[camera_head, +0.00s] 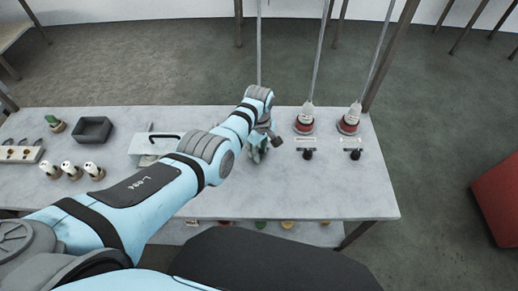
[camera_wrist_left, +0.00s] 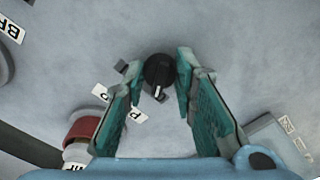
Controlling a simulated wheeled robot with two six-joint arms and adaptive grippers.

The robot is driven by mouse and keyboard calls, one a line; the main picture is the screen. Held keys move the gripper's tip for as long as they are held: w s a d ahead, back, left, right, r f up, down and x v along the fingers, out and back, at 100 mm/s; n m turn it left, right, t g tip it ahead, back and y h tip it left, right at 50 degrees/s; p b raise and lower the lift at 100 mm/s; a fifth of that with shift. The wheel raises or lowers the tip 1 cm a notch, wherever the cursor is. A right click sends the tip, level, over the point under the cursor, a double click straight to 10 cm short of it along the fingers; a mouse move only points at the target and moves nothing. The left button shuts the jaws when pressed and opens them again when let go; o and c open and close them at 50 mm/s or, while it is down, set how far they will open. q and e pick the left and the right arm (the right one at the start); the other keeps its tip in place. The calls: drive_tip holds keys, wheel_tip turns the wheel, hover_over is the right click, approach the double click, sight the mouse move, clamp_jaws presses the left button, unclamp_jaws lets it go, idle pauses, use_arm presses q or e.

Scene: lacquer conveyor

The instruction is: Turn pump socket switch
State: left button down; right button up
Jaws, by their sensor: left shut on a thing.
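My left gripper (camera_head: 258,147) reaches down to the table at the left end of a row of black switches. In the left wrist view its fingertips (camera_wrist_left: 158,66) are shut on a round black switch knob (camera_wrist_left: 157,71) with a white pointer mark. The pointer aims toward the bottom of that view. My gripper and arm hide this switch in the head view. Two other black switches, one in the middle (camera_head: 307,154) and one at the right (camera_head: 355,154), stand free with small white labels. My right gripper is not in view.
Red-based sockets with white tops stand behind the free switches, a middle one (camera_head: 304,124) and a right one (camera_head: 349,122). A dark tray (camera_head: 92,130), small white-topped jars (camera_head: 73,170) and a white box (camera_head: 143,147) are at left. The table front right is clear.

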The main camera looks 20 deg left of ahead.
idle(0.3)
use_arm(q)
drive_tip(key=c, duration=1.3)
unclamp_jaws()
drive_tip(key=shift+a, duration=0.1)
wheel_tip(320, 180, up, 12)
drive_tip(key=shift+f, duration=0.1)
